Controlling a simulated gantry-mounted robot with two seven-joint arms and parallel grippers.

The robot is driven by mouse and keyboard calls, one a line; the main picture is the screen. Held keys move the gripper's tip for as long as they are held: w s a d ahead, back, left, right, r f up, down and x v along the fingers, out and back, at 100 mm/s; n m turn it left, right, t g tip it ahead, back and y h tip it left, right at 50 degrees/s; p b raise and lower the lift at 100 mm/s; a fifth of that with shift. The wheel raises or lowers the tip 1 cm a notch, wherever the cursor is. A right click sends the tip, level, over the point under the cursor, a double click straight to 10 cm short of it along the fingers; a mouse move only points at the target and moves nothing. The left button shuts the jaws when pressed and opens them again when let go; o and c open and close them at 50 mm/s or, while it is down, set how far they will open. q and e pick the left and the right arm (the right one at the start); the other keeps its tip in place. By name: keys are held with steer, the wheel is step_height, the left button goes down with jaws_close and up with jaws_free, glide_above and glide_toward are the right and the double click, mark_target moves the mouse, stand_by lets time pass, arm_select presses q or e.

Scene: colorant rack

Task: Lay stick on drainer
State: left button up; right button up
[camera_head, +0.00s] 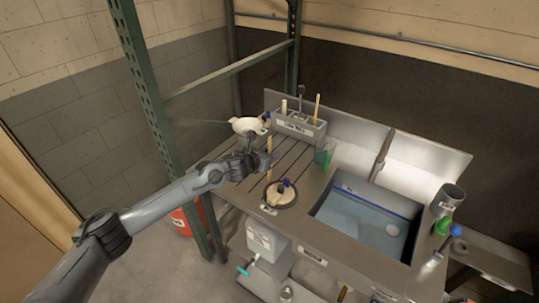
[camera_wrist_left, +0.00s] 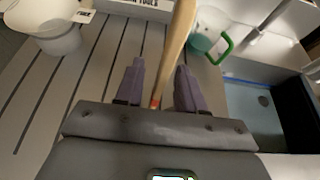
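The wooden stick (camera_head: 269,147) shows upright in the head view, beside my left gripper (camera_head: 258,160). In the left wrist view the stick (camera_wrist_left: 180,42) runs down from the top edge, and its red-tipped lower end lies between the fingers of my left gripper (camera_wrist_left: 158,75). The fingers are apart, with a gap on each side of the stick; I cannot tell whether either one touches it. The drainer (camera_head: 229,151) is the grooved board left of the sink; it also shows under the gripper in the left wrist view (camera_wrist_left: 70,100). My right gripper is not in view.
A grey tool rack (camera_head: 302,127) stands at the back with another wooden stick (camera_head: 317,106). A white pot (camera_head: 246,126), a green-handled beaker (camera_head: 324,154) and a dark round dish (camera_head: 275,202) surround the drainer. The sink (camera_head: 345,210) is at right; a green post (camera_head: 150,95) stands left.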

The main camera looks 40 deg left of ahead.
arm_select(q)
steer(key=p+v, duration=0.1)
steer(key=v, duration=1.1)
steer(key=s+d+f+n+g, duration=0.2)
steer(key=s+d+f+n, duration=0.45)
steer(key=d, duration=0.25)
steer(key=s+d+f+n+g, duration=0.1)
steer(key=s+d+f+n, duration=0.5)
steer(key=d+n, duration=0.3)
steer(key=s+d+f+n+g, duration=0.1)
steer(key=s+f+n+g, duration=0.1)
steer(key=s+n, duration=0.7)
steer(key=s+d+f+n+g, duration=0.1)
steer(key=s+f+n+g, duration=0.2)
steer(key=s+n, duration=0.6)
steer(key=s+g, duration=0.2)
steer(key=s, duration=0.2)
steer(key=shift+d+h, duration=0.3)
steer(key=shift+s, duration=0.15)
